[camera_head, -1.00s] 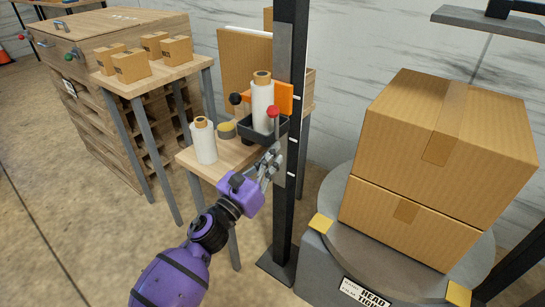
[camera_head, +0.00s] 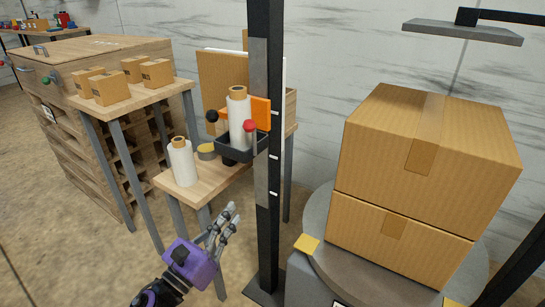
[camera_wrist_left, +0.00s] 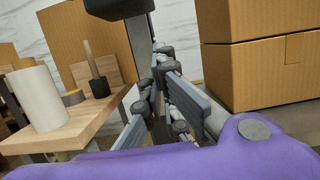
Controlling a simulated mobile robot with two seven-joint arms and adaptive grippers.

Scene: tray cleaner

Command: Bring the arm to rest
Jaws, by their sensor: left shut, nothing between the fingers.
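My left gripper (camera_head: 229,210) is shut and empty, held in open air in front of the black post and below the small wooden table's edge in the head view. Its grey fingers (camera_wrist_left: 170,85) also show in the left wrist view, close together with nothing held. My purple wrist (camera_head: 188,265) is at the bottom of the head view. No task object touches the gripper. My right gripper is not in view.
The black post (camera_head: 266,220) stands just right of the gripper. Its carriage tray (camera_head: 243,154) holds a white roll. The wooden table (camera_head: 215,178) bears another roll. Stacked boxes (camera_head: 420,170) stand on the round turntable at right. Floor at lower left is clear.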

